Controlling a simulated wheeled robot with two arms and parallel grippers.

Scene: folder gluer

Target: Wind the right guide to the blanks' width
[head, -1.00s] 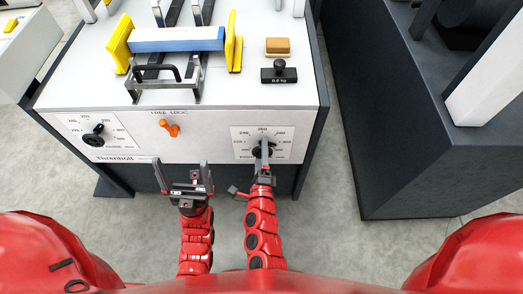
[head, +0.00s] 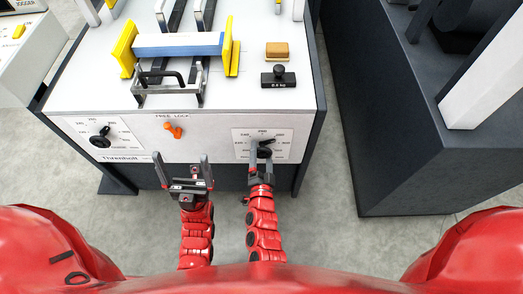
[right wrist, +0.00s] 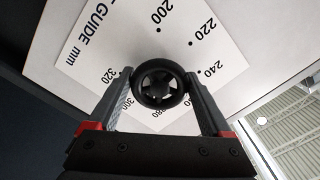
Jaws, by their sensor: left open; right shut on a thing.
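The right dial's black knob (head: 264,153) sits on the white guide scale plate (head: 242,136) on the machine's front; its pointer leans up and right. My right gripper (head: 261,160) is shut on the knob. The right wrist view shows the knob (right wrist: 160,84) between both fingers, with part of the "GUIDE mm" scale (right wrist: 130,45) behind it. The blanks (head: 180,44), a blue and white stack, lie between the yellow left guide (head: 124,50) and the yellow right guide (head: 232,58). Any gap at the right guide is too small to tell. My left gripper (head: 182,172) is open and empty.
An orange free lock lever (head: 174,131) and a second black knob (head: 101,137) are left of the right dial. A black weight (head: 279,77) and a brown block (head: 277,50) stand on top. A dark machine (head: 400,150) stands to the right across clear floor.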

